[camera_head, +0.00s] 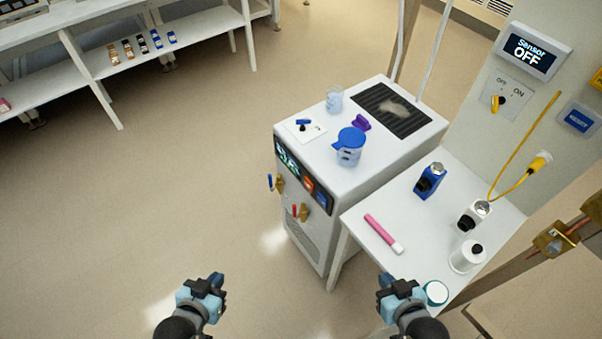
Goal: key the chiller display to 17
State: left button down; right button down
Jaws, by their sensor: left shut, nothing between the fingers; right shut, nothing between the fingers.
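The chiller (328,215) is a white box-shaped unit standing at the centre right. Its dark front panel carries the display (287,158), whose lit characters are too small and slanted to read. Orange and blue marks (314,187) show on the panel beside the display; I cannot tell individual keys apart. My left gripper (215,282) is shut and empty, low in the picture, left of the chiller and apart from it. My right gripper (387,283) is shut and empty, near the front edge of the white side table (362,210).
Valves with a blue handle (270,182) and red handle (294,210) stick out below the panel. A blue-lidded jug (349,148) stands on the chiller. The floor at left is clear.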

aim_at(321, 198)
jog(key=j+z, duration=0.25)
jog(key=j, duration=0.45)
jog(key=j+z, duration=0.2)
jog(key=j, duration=0.45)
jog(key=k+j+z, duration=0.25)
jog(key=j, duration=0.4)
jog(key=i+j, duration=0.05)
jog(key=i, duration=0.05)
